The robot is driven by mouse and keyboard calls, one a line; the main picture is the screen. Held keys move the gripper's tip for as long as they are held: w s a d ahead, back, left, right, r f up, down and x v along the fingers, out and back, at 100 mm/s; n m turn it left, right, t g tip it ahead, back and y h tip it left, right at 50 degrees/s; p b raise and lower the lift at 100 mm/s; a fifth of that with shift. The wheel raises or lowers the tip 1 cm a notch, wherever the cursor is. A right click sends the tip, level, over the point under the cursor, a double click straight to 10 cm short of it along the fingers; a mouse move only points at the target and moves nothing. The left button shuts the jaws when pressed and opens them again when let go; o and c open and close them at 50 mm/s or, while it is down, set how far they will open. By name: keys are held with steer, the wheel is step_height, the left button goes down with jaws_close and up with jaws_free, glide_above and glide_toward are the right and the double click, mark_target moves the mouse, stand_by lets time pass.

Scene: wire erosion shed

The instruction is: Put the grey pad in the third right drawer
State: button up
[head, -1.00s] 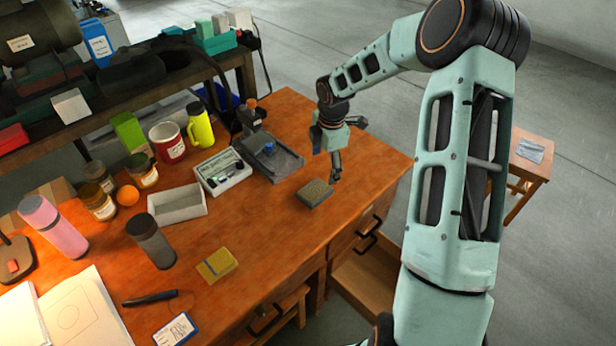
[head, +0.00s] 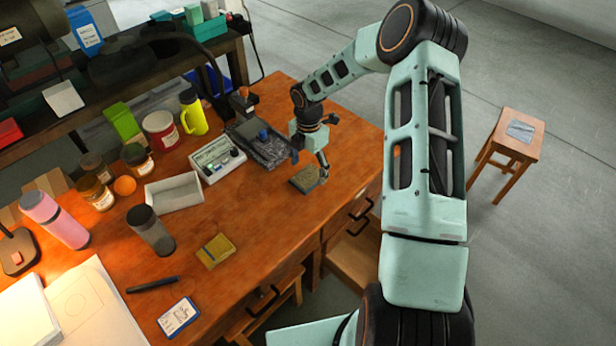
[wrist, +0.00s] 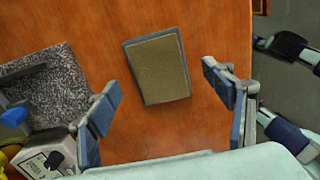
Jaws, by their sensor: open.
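The grey pad (head: 304,180), a flat block with an olive-brown top and grey edge, lies on the wooden desk near its right edge. In the wrist view the pad (wrist: 158,68) lies ahead of and between my fingers, with none touching it. My gripper (head: 311,167) is open and empty, just above the pad; both fingers of my gripper (wrist: 161,80) show in the wrist view. On the desk's right side, a low drawer (head: 356,262) stands pulled out below two dark handles. It looks like the third one down; my arm hides part of it.
A dark stone-topped stand (head: 262,145) and a grey meter box (head: 217,160) stand left of the pad. A yellow-and-blue block (head: 215,251), a grey tray (head: 175,194) and bottles are further left. A stool (head: 514,138) stands right on open floor.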

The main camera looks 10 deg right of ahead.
mark_target(308, 178)
steer(key=shift+f, duration=1.35)
steer(key=shift+c, duration=0.6)
steer(key=c, duration=1.5)
steer(key=shift+r, duration=0.15)
